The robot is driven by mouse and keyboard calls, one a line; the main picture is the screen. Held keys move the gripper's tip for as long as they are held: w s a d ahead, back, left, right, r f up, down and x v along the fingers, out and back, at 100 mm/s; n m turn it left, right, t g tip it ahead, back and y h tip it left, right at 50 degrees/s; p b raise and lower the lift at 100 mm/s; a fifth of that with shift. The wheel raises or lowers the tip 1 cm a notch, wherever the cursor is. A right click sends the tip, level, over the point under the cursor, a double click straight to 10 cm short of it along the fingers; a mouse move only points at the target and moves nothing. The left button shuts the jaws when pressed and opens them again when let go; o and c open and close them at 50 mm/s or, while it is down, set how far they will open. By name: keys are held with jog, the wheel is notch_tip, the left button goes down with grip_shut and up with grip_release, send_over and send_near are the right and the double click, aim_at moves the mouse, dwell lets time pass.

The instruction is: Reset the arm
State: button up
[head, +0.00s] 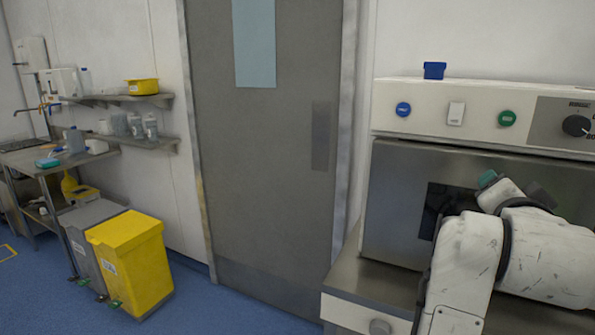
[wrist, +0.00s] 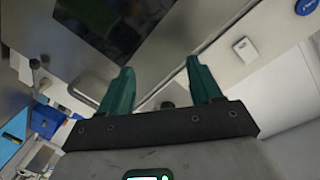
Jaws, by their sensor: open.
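My gripper (wrist: 158,82) shows in the wrist view with its two green fingers apart and nothing between them. In the head view my white arm is at the lower right, in front of the steel front of a cabinet-like machine (head: 400,190).
A blue container (head: 434,70) sits on top of the machine. A grey door (head: 265,150) stands in the middle. A yellow bin (head: 135,260) and a grey bin (head: 88,225) stand at the left by a steel table (head: 45,160). Blue floor before the door is clear.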

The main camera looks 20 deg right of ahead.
jog(key=s+a+f+n+g+y+p, duration=0.1)
jog(key=a+f+n+y, duration=0.35)
jog(key=f, duration=0.75)
jog(key=a+f+n+g+y, duration=0.1)
jog(key=a+f+n+y, duration=0.4)
jog(key=f, duration=0.7)
jog(key=s+a+f+n+g+y, duration=0.1)
jog(key=s+a+f+n+g, duration=0.1)
jog(key=s+a+f, duration=0.2)
jog(key=s+a+f+n+g+y+p, duration=0.1)
jog(key=s+a+f+n+g, duration=0.2)
jog(key=s+f, duration=0.6)
jog(key=s+a+f+n+g+y, duration=0.1)
jog(key=s+a+f+n+g, duration=0.1)
jog(key=s+a+f, duration=0.3)
notch_tip(320, 180, down, 2)
jog(key=shift+s+f+n, duration=0.1)
jog(key=shift+s+n, duration=0.55)
jog(key=shift+s, duration=0.25)
jog(key=shift+y, duration=0.25)
jog(key=shift+c, duration=0.3)
